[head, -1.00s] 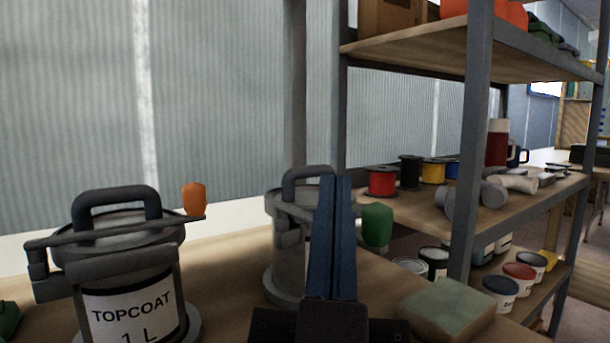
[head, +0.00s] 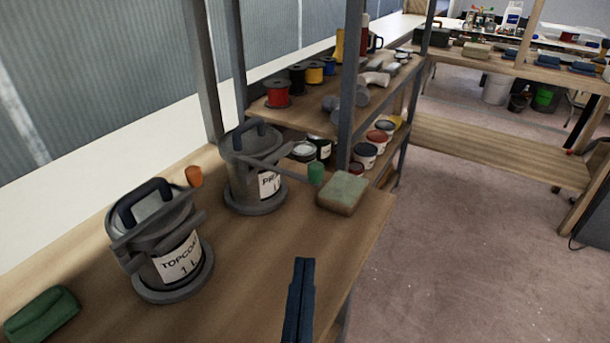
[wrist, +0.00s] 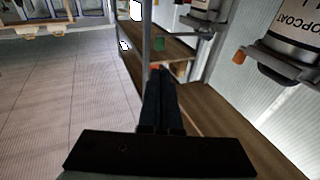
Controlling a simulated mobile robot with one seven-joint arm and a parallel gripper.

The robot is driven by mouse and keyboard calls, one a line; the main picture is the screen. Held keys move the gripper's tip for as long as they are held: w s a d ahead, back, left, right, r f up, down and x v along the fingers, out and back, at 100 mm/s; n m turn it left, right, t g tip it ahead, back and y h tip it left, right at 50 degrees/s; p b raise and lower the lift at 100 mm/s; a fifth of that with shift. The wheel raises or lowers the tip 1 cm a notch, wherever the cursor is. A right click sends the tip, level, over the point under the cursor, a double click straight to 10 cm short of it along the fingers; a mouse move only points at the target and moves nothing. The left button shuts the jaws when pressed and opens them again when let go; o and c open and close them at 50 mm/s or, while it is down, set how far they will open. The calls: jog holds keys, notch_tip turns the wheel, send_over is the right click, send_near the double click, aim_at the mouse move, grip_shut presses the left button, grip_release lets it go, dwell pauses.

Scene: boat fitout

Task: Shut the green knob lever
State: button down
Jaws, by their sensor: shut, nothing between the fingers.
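The green knob (head: 316,173) is at the end of a grey lever on the lid of the pot labelled "PRI…" (head: 240,185). The lever sticks out to the right, clear of the pot's side. The knob also shows in the wrist view (wrist: 160,44), above my fingertips. The lever's hinge is hard to make out.
A TOPCOAT pot (head: 160,265) with an orange knob (head: 194,176) stands to the left. A green-topped block (head: 343,192) sits just right of the green knob. A green bundle (head: 42,314) lies at lower left. Shelving (head: 352,80) rises behind. The floor at right is open.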

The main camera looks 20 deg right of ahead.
aim_at(316, 175)
jog(key=p+x, duration=0.3)
jog(key=x, duration=1.1)
jog(key=shift+d+p, duration=0.1)
jog(key=shift+p, duration=0.2)
jog(key=shift+d, duration=0.1)
